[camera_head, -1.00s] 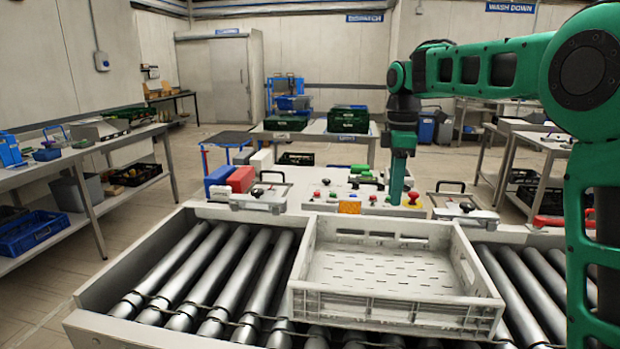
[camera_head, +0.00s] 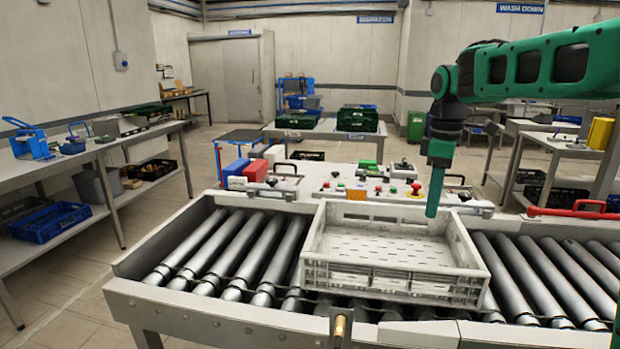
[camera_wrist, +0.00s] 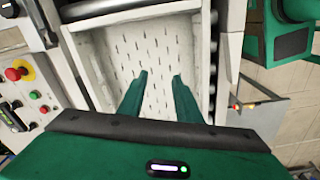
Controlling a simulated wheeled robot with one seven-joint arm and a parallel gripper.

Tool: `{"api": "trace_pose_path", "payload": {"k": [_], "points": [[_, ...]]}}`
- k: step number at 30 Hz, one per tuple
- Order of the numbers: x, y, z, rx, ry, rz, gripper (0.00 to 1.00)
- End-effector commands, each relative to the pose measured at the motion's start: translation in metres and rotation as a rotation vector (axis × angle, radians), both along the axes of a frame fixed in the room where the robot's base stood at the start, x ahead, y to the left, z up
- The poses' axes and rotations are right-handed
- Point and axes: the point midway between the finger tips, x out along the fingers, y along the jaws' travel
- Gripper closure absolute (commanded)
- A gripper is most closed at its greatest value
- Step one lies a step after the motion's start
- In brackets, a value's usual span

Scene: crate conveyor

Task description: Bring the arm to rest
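My green arm reaches in from the right of the head view. My gripper (camera_head: 433,208) points down over the back right part of a white crate, and the head view shows it side-on. In the wrist view my gripper (camera_wrist: 160,76) has its two green fingers apart with nothing between them. The empty white crate (camera_head: 390,285) sits on the roller conveyor. Its slotted floor shows beyond the fingers in the wrist view (camera_wrist: 160,55).
Behind the conveyor (camera_head: 215,265) is a control panel with several buttons, among them a red one (camera_head: 416,188). A red bar (camera_head: 575,212) lies at the right. Side benches stand left and right. Bare rollers flank the crate.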

Motion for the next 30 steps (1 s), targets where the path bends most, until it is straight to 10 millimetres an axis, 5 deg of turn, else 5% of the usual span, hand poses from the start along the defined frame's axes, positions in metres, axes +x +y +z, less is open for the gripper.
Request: {"api": "trace_pose_path", "payload": {"k": [8,18,24,30], "points": [[-0.069,-0.054,-0.014,0.007,0.001,-0.366,0.69],[-0.232,-0.121,-0.075,0.009,0.008,-1.112,0.69],[-0.313,-0.131,-0.117,0.003,0.014,-1.461,0.69],[-0.348,-0.129,-0.139,-0.003,0.018,-1.616,0.69]]}}
